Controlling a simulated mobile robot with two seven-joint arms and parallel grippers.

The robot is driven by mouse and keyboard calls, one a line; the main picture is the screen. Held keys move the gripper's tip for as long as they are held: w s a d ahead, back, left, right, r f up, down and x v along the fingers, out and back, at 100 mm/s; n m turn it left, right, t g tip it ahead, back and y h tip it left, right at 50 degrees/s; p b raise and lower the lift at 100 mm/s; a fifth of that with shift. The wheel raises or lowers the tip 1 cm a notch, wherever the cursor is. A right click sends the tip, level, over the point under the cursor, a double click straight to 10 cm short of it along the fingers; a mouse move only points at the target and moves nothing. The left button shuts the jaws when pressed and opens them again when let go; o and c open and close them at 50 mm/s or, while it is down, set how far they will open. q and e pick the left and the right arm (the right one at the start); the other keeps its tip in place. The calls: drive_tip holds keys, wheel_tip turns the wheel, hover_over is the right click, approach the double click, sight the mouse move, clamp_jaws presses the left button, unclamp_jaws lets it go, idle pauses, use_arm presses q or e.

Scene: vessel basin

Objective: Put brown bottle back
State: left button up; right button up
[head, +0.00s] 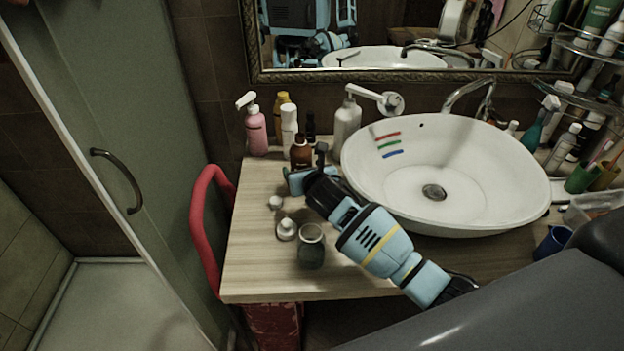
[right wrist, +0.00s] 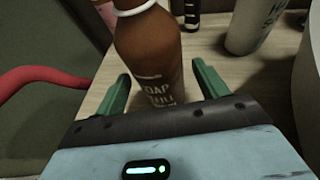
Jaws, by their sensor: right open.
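The brown bottle (head: 300,152) stands upright at the back left of the wooden counter, among other bottles. In the right wrist view the brown bottle (right wrist: 150,55) fills the middle, with white lettering and a white ring at its neck. My right gripper (head: 304,167) is open just in front of it. In the right wrist view my right gripper (right wrist: 162,78) has a green finger on each side of the bottle, with gaps showing. My left gripper is not in view.
A pink pump bottle (head: 256,132), a white bottle (head: 289,122) and a white pump bottle (head: 347,125) stand close around. The basin (head: 445,170) is to the right. A dark jar (head: 311,250) and small white pieces (head: 286,228) lie nearer.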

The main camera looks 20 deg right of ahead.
drive_tip(key=v, duration=1.1)
